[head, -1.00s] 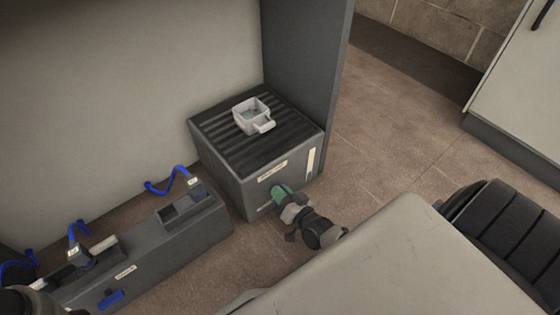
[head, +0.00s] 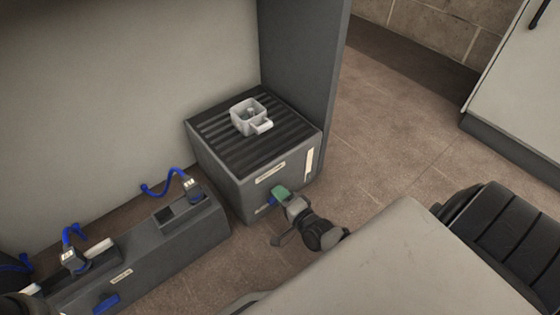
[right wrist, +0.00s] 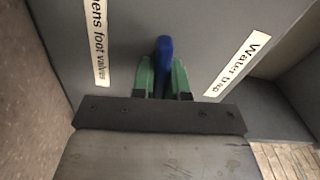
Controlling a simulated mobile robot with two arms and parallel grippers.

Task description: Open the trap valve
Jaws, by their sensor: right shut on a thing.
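The trap valve is a blue lever (right wrist: 165,55) on the front face of the grey water trap box (head: 228,180). In the right wrist view the lever stands between the two green fingers of my right gripper (right wrist: 164,78), which are shut on it. In the head view my right gripper (head: 279,194) is at the lower front of the box, and a bit of the blue lever (head: 272,199) shows beside its green fingertips. The label "Water trap" (right wrist: 237,64) is right of the lever in the wrist view. My left gripper is not in view.
A white square cup with a handle (head: 248,117) sits on the box's ribbed top. A low grey unit with blue hoses (head: 150,262) stands at the left, with a blue lever (head: 106,303) on its front. A dark grey panel (head: 300,70) rises behind the box.

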